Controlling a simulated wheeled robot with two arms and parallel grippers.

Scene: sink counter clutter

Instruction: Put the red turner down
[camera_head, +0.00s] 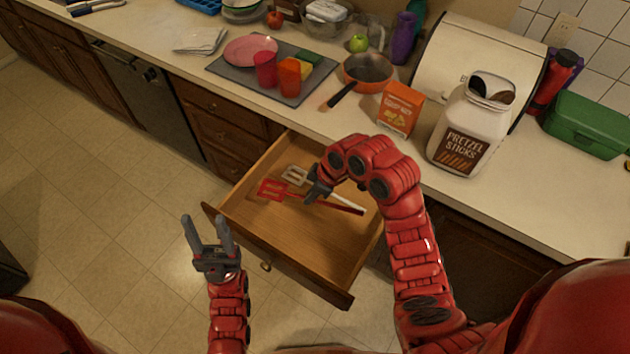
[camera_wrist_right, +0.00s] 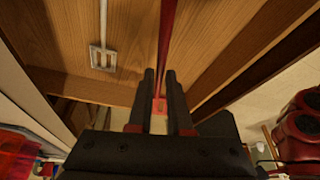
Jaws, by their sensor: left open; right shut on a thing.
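The red turner (camera_head: 272,190) is over the open wooden drawer (camera_head: 300,250), with its slotted head toward the left and its handle toward the right. My right gripper (camera_head: 314,194) is shut on its handle. In the right wrist view the red handle (camera_wrist_right: 168,40) runs between the two fingers (camera_wrist_right: 164,78). I cannot tell if the turner touches the drawer floor. My left gripper (camera_head: 207,232) is open and empty, in front of the drawer's left corner.
A white-handled turner (camera_head: 295,175) lies in the drawer behind the red one; it also shows in the right wrist view (camera_wrist_right: 103,57). The counter above holds a pan (camera_head: 367,72), an orange box (camera_head: 400,108) and a pretzel jar (camera_head: 468,130). The drawer's front left is bare.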

